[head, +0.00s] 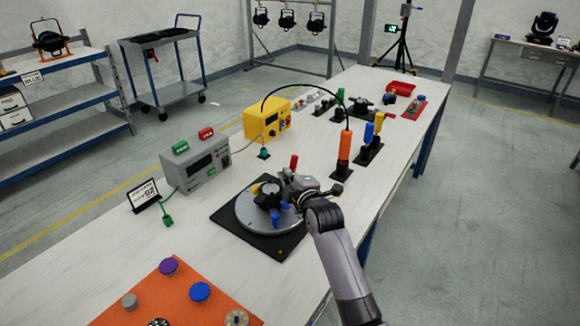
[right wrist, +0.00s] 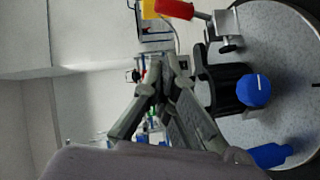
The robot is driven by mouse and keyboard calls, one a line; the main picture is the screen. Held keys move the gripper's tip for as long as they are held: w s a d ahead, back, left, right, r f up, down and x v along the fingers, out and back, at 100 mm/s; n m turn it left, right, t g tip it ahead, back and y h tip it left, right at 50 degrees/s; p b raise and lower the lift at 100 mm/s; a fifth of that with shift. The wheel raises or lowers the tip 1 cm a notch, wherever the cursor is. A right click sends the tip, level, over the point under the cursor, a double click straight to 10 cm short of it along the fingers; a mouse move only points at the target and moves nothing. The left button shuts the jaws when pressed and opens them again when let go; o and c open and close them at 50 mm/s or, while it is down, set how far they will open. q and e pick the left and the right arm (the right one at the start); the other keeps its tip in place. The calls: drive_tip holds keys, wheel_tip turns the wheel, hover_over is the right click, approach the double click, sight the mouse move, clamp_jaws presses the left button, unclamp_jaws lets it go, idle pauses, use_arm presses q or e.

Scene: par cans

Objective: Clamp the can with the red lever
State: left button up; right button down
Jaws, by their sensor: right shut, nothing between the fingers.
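The red lever (head: 294,162) stands upright beside a black can (head: 268,188) on a round grey plate (head: 246,213). In the right wrist view the red lever (right wrist: 176,9) lies at the top, joined to a metal clamp part (right wrist: 226,24), beside the black can body (right wrist: 222,88) with a blue knob (right wrist: 253,90). A blue handle (right wrist: 270,154) is lower down. My right gripper (head: 286,178) is by the lever and partly covers the can in the head view. In its wrist view its fingertips (right wrist: 166,66) are together and empty, apart from the lever. My left gripper is not in view.
A grey power box (head: 208,172) and a yellow box (head: 266,120) stand behind the plate. An orange cylinder (head: 344,150) with a black cable is to the right. An orange board (head: 190,308) with knobs lies in front. The table's right edge is close to my arm.

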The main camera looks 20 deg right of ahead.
sight(293, 169)
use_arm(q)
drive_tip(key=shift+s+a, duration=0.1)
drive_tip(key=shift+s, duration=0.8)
use_arm(e)
drive_tip(key=w+d+f, duration=0.2)
drive_tip(key=w, duration=0.4)
drive_tip(key=shift+d, duration=0.2)
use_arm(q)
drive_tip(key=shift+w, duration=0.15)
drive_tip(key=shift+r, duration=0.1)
use_arm(e)
drive_tip(key=shift+r, duration=0.15)
